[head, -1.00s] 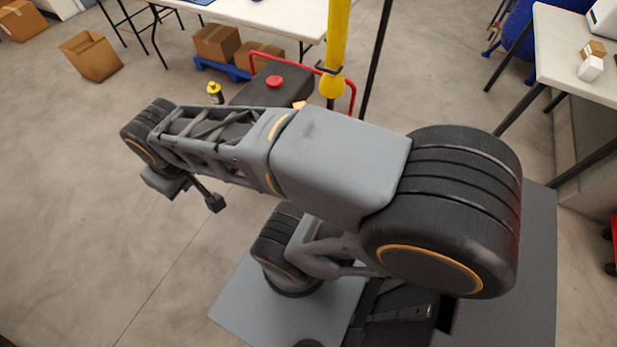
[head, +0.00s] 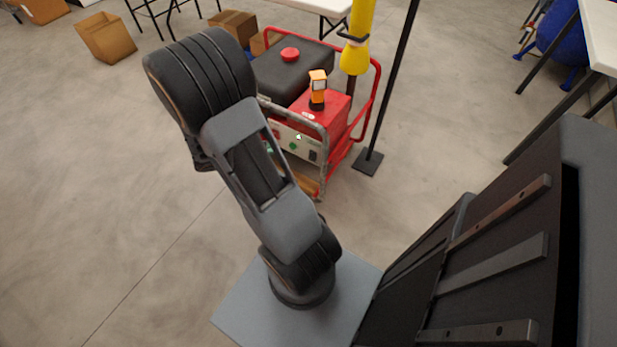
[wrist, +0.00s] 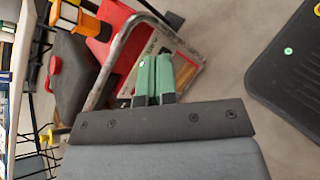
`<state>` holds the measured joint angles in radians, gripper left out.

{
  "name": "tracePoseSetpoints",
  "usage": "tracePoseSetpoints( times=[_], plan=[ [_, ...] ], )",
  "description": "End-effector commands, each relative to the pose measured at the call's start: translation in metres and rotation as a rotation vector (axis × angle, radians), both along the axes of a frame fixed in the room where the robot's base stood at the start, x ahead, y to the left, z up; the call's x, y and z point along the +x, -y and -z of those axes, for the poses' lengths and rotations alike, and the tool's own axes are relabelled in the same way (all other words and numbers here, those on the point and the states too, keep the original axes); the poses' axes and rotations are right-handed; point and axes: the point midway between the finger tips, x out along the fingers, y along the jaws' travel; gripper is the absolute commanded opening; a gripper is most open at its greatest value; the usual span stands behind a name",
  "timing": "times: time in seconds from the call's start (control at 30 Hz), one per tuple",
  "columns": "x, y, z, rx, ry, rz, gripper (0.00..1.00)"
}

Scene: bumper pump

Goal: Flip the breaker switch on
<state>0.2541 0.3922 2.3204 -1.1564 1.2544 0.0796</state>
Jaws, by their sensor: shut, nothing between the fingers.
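A red-framed machine with a pale control panel (head: 300,146) stands beyond my arm in the head view. The panel carries green marks and a small dark part (head: 313,156) at its right end, which may be the breaker switch; its position is too small to read. In the wrist view the panel (wrist: 186,66) is partly hidden behind my gripper (wrist: 154,76). My gripper's green fingers are together, empty, and overlap the panel in the picture; I cannot tell whether they touch it.
A grey tubular rail (wrist: 118,50) runs in front of the machine. An orange handheld device (head: 318,86) stands on its red top, and a red knob (head: 290,54) is on the dark top. A black pole (head: 393,90) stands to the right.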

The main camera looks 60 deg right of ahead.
Motion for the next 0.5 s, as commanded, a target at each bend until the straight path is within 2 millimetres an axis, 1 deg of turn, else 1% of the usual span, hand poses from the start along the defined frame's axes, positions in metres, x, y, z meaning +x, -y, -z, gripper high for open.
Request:
tracePoseSetpoints(
  times=[0.03,0.07,0.1,0.17,0.2,0.27,0.3,0.4,0.5],
  plan=[
    [0.0,0.016,0.057,-0.042,-0.106,-0.055,0.0],
    [0.001,0.025,0.075,-0.066,-0.158,-0.092,0.0],
    [0.003,0.035,0.099,-0.094,-0.223,-0.143,0.0],
    [0.006,0.048,0.134,-0.129,-0.306,-0.221,0.0],
    [0.007,0.055,0.157,-0.146,-0.356,-0.271,0.0],
    [0.009,0.063,0.188,-0.165,-0.416,-0.344,0.0],
    [0.01,0.067,0.207,-0.175,-0.45,-0.388,0.0],
    [0.011,0.072,0.249,-0.188,-0.511,-0.484,0.0],
    [0.012,0.074,0.278,-0.194,-0.547,-0.555,0.0]
  ],
)
